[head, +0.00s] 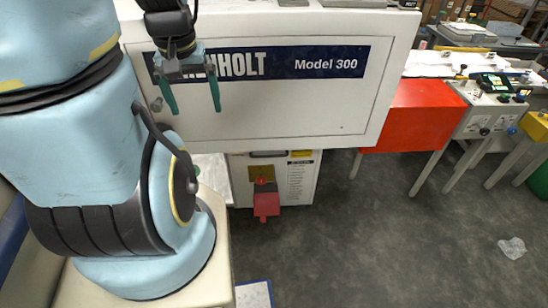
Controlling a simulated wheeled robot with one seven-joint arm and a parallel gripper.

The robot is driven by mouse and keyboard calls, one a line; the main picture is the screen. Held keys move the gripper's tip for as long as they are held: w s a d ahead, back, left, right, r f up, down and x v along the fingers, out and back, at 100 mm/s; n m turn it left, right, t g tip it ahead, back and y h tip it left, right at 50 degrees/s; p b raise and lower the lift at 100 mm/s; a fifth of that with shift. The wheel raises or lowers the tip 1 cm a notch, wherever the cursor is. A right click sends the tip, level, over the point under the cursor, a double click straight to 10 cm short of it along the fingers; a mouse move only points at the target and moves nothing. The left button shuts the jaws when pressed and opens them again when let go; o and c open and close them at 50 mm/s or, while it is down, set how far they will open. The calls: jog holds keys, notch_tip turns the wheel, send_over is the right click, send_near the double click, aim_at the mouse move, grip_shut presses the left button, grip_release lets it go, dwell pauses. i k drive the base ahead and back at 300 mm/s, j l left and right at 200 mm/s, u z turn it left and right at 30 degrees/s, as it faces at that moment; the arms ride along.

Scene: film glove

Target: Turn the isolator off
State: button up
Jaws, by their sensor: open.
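The isolator is low on a white cabinet (300,180) under the large machine. It has a red handle (266,207) that hangs down and juts forward below a yellow plate (257,172). My gripper (195,110) has two teal fingers pointing down and spread apart. It is open and empty, in front of the machine's "Model 300" panel (300,110), above and left of the red handle in the picture. It is apart from the handle. The handle's mounting on the plate is only partly clear from this angle.
The machine's panel overhangs the cabinet. A red box-like unit (412,112) on white legs and a grey control box (485,112) stand to the right. Crumpled clear plastic (513,248) lies on the grey floor (390,240), which is otherwise mostly open.

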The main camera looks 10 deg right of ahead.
aim_at(260, 180)
jog(key=k+l+u, duration=0.15)
jog(key=l+u, duration=0.25)
jog(key=k+l+u, duration=0.25)
jog(key=u, duration=0.15)
jog(key=k+l+u, duration=0.2)
jog(key=u, duration=0.2)
